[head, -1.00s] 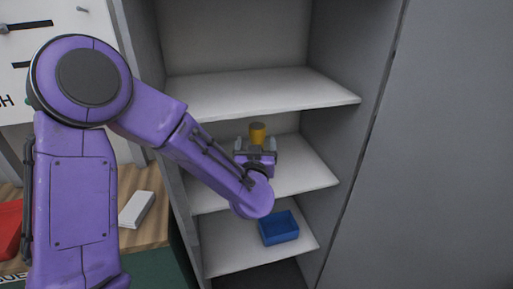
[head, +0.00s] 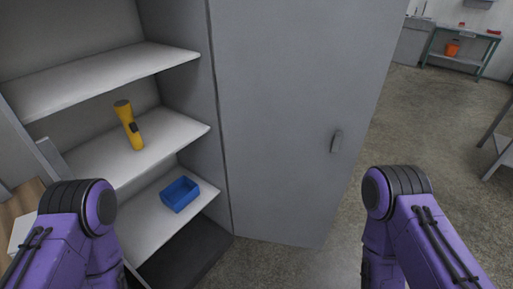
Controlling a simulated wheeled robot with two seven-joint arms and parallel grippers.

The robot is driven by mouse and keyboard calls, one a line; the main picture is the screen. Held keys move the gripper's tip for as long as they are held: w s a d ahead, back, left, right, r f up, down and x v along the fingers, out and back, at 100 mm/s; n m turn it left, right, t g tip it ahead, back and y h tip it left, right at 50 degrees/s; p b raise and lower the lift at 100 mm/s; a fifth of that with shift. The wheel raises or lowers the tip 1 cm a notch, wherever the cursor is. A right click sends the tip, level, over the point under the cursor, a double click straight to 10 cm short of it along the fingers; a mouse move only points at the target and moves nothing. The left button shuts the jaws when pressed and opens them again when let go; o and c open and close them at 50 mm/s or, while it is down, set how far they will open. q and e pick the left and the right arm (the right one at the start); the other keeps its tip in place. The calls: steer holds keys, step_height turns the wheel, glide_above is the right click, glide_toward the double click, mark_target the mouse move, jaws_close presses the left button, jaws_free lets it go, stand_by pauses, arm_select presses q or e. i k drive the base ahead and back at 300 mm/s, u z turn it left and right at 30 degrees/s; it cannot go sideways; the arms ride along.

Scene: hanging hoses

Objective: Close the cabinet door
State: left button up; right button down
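The grey cabinet door (head: 285,125) stands open, swung out to the right of the cabinet's shelves. Its small grey handle (head: 336,141) is on the door face toward me, near the door's far right edge. The open cabinet (head: 180,65) fills the left of the head view. Purple links of both my arms show at the bottom left and bottom right. Both grippers are outside the picture, and neither visible arm link appears to touch the door.
A yellow flashlight (head: 129,125) stands on the middle shelf (head: 185,132), and a blue bin (head: 180,194) sits on the lower shelf. Open concrete floor (head: 420,130) lies right of the door. A workbench (head: 460,55) is far back, and a table edge (head: 500,135) is at right.

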mark_target(291, 75)
steer(key=u, duration=0.05)
steer(key=k, duration=0.35)
steer(key=z, duration=1.75)
steer(key=i, duration=5.5)
steer(key=u, duration=4.85)
steer(key=i, duration=1.65)
